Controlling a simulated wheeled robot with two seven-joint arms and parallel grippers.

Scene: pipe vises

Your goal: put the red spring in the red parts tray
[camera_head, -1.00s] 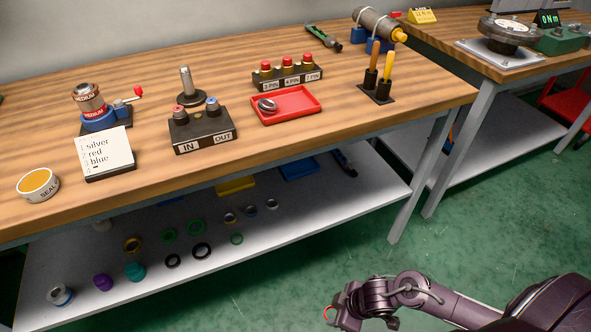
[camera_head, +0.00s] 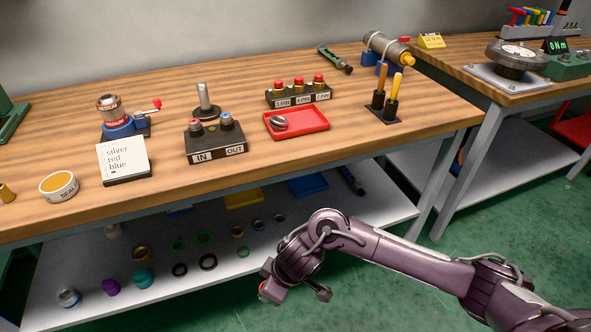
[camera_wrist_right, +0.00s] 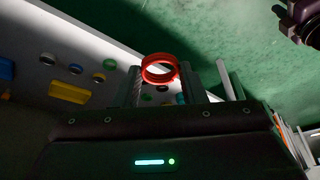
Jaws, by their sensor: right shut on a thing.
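The red parts tray (camera_head: 309,118) lies on the wooden bench, with a silver ring-shaped part (camera_head: 279,122) inside at its left. My right gripper (camera_head: 268,291) hangs low in front of the bench's lower shelf, below and in front of the tray. It is shut on the red spring, a red ring (camera_wrist_right: 160,69) held between the fingertips in the right wrist view. In the head view only a bit of red shows at the gripper's end. My left gripper is not in view.
A card (camera_head: 124,158) reads silver, red, blue. The lower shelf (camera_head: 235,283) carries several loose rings.

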